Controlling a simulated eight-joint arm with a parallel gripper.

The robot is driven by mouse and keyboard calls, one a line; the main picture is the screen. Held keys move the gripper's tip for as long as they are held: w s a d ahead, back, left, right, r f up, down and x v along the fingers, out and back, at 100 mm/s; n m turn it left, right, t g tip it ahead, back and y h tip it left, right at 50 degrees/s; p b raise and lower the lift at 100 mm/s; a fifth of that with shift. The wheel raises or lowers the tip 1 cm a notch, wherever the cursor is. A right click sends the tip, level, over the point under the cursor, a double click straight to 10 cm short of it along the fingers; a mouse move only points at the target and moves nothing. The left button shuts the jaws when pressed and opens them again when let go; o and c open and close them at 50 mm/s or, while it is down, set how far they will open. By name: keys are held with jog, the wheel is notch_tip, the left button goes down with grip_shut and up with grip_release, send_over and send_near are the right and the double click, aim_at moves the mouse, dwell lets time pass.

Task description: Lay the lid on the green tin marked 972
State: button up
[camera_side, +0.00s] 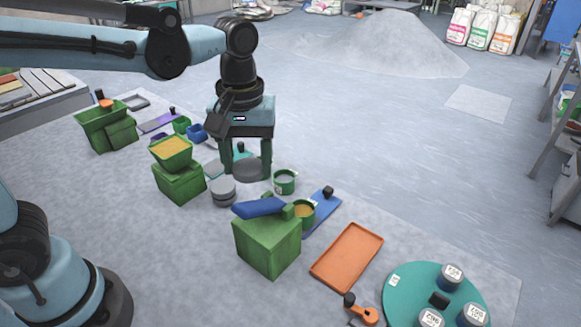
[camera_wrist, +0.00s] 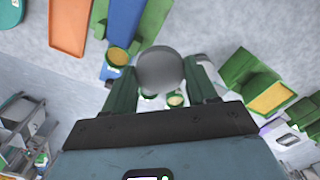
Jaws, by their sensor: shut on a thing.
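My gripper (camera_side: 248,174) is shut on a grey round lid (camera_side: 251,168), held level between its two green fingers above the floor. The lid also shows in the wrist view (camera_wrist: 160,68), where it hides what is directly below. A green tin (camera_side: 285,183) with a pale label stands just right of the lid, apart from it. A second green tin (camera_side: 303,214) with yellow contents stands nearer, beside a green block; it also shows in the wrist view (camera_wrist: 118,56). Another small tin with yellow contents (camera_wrist: 175,100) shows between the fingers. I cannot read 972 on any tin.
A stack of grey discs (camera_side: 223,191) stands left of the gripper. Green blocks (camera_side: 268,245) (camera_side: 180,183), an orange tray (camera_side: 346,257) and a teal round board (camera_side: 405,290) with several labelled jars lie around.

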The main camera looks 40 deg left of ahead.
jog(key=w+d+f, duration=0.3)
jog(key=w+d, duration=0.3)
jog(key=w, duration=0.2)
jog(key=shift+s+a+f, duration=0.1)
jog(key=shift+f, duration=3.2)
jog(key=shift+f, duration=0.6)
jog(key=o, duration=1.1)
jog(key=shift+o, duration=0.4)
jog(key=shift+o, duration=0.9)
jog(key=shift+r, duration=0.1)
notch_tip(320, 180, up, 7)
